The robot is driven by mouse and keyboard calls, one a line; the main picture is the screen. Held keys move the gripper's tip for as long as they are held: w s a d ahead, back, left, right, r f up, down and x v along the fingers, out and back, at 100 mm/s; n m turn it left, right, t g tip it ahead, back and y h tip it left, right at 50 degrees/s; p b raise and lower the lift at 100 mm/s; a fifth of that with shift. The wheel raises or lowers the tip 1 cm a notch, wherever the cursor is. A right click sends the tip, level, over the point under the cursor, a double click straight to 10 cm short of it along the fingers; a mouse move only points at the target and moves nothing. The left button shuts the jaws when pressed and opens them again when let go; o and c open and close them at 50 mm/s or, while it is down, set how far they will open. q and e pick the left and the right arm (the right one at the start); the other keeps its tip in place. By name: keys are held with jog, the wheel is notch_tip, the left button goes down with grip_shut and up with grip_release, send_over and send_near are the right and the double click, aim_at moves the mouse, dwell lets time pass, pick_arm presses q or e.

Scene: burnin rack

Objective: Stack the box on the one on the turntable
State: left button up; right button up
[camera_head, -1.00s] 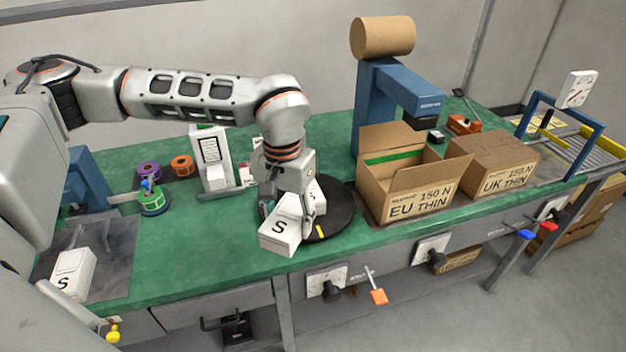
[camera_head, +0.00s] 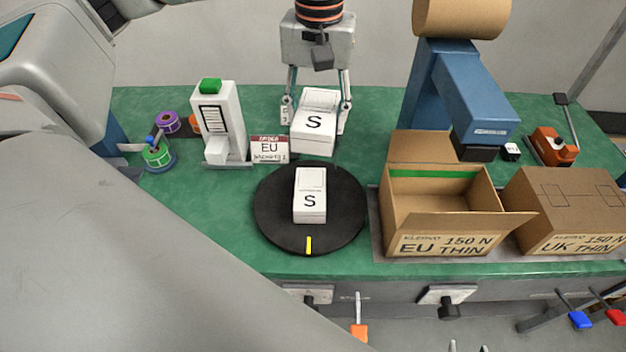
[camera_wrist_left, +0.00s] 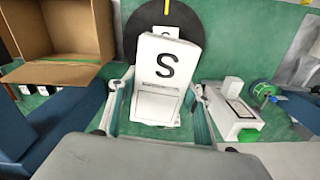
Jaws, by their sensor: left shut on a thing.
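My left gripper (camera_head: 316,110) is shut on a white box marked S (camera_head: 313,133) and holds it raised, at the back of the turntable in the head view. The held box also shows in the left wrist view (camera_wrist_left: 158,95), between the two fingers. The black round turntable (camera_head: 345,215) has a yellow mark at its front. A second white S box (camera_head: 310,200) lies on it near the middle, apart from the held one. In the wrist view the held box hides most of the second box and part of the turntable (camera_wrist_left: 190,20). My right gripper is not in view.
An open EU THIN carton (camera_head: 430,222) stands right of the turntable, with a UK THIN carton (camera_head: 575,210) beyond it. A blue stand (camera_head: 480,100) rises behind. A white device (camera_head: 222,120), an order card (camera_head: 268,149) and tape rolls (camera_head: 158,156) are at left.

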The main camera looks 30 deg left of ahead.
aim_at(309, 111)
pick_arm(q)
jog(key=r, duration=0.1)
jog(key=r+n, duration=0.1)
jog(key=s+r, duration=0.1)
jog(key=shift+a+r+n, duration=0.15)
jog(key=shift+a+n, duration=0.15)
jog(key=shift+a, duration=0.05)
jog(key=shift+s+f, duration=0.15)
jog(key=shift+f, duration=0.15)
notch_tip(309, 111, down, 14)
jog(key=shift+f+b, duration=0.15)
jog(key=shift+b, duration=0.3)
jog(key=shift+f, duration=0.55)
notch_tip(309, 111, down, 3)
jog(key=shift+f, duration=0.2)
